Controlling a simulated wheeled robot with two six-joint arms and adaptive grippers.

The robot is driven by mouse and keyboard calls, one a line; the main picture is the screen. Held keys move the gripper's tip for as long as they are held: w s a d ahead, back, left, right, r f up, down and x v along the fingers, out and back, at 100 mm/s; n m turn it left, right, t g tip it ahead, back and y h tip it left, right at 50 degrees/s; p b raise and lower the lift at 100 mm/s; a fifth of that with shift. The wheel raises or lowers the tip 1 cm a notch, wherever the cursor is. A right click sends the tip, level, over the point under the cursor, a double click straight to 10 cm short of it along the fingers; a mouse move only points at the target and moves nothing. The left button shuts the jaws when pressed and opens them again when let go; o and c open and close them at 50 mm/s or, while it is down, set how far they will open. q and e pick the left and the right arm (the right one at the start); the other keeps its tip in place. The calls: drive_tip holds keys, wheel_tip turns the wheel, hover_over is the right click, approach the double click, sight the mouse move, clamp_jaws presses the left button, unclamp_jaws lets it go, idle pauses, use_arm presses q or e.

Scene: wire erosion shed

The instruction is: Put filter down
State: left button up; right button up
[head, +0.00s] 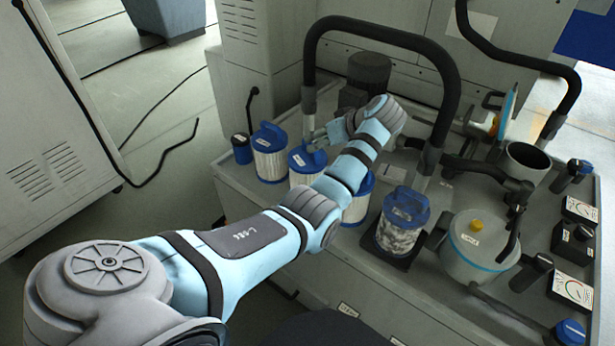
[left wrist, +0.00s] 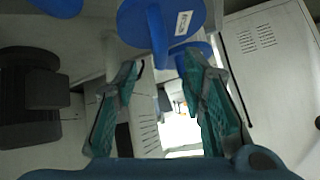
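A row of pleated filters with blue lids and handles stands on the machine's grey top: a white one (head: 270,165) at the far left, a second white one (head: 302,172) beside it, a third (head: 358,205) partly behind my left arm, and a grey, dirty-looking one (head: 397,238) nearer the front. My left gripper (head: 314,140) is by the second filter's lid. In the left wrist view the gripper (left wrist: 160,68) is open, its green-padded fingers apart. A blue lid with handle and white label (left wrist: 183,22) shows beyond and between the fingertips, with no visible contact. My right gripper is out of view.
A black hose (head: 385,35) arches behind the filters, near a dark motor (head: 368,70). A lidded white pot (head: 470,250), an open cylinder (head: 525,165) and gauges (head: 572,290) crowd the right.

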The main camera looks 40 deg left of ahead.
sight(311, 143)
use_arm(q)
drive_tip(key=b+x, duration=0.1)
drive_tip(key=x, duration=0.4)
drive_tip(key=shift+a+f+b, duration=0.2)
drive_tip(key=shift+f+b, duration=0.15)
drive_tip(key=shift+a+f, duration=0.1)
drive_tip(key=shift+a, duration=0.1)
clamp_jaws()
